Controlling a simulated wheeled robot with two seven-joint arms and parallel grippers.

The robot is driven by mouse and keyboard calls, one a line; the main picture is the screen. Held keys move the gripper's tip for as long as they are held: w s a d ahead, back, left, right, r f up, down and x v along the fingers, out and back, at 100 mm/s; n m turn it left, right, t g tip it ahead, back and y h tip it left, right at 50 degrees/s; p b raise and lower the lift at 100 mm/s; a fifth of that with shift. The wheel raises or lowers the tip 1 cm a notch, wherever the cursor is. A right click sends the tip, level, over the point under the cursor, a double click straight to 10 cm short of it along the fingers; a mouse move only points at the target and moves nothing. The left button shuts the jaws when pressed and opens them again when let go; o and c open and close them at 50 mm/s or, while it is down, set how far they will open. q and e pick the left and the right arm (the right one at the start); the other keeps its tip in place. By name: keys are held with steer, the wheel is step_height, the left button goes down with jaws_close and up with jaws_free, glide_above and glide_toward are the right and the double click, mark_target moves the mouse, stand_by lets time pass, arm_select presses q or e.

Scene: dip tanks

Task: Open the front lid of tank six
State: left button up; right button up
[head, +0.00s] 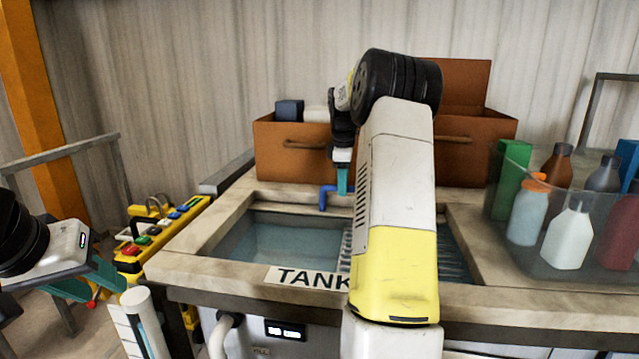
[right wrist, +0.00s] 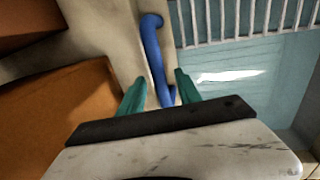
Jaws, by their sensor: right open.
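The tank (head: 192,241) stands open to view in the head view, with water (head: 270,246) in it. Its label (head: 300,277) reads "TANK"; the number is hidden behind my right arm. I cannot make out a front lid. My right gripper (head: 343,181) points down over the tank's back edge, beside a blue bent tube (head: 326,196). In the right wrist view the open teal fingers (right wrist: 160,92) stand either side of the blue tube (right wrist: 152,45), apparently not gripping it. My left gripper (head: 108,275) is at the far left, away from the tank; its opening is unclear.
A brown box with a handle (head: 283,160) stands behind the tank. A clear bin (head: 520,258) of bottles stands at the right. A yellow control box (head: 160,235) with coloured buttons and a white post (head: 140,315) are at the left. A slatted rack (right wrist: 240,22) lies in the water.

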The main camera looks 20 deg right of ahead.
steer(key=shift+r, duration=0.1)
step_height(320, 180, up, 8)
steer(key=s, duration=0.1)
steer(key=shift+a+f, duration=0.25)
steer(key=shift+a, duration=0.15)
steer(key=shift+s+a, duration=0.1)
steer(key=shift+s, duration=0.05)
steer(key=s+a+r+m+t+y, duration=0.3)
steer(key=s+a+m, duration=0.4)
steer(key=s+a, duration=1.3)
steer(key=s+a+f+m, duration=0.2)
steer(key=s, duration=0.4)
steer(key=s+a+f+m+t, duration=0.1)
steer(key=s+a+f+m, duration=0.1)
steer(key=s, duration=0.4)
steer(key=shift+a+f, duration=0.2)
steer(key=shift+f, duration=0.4)
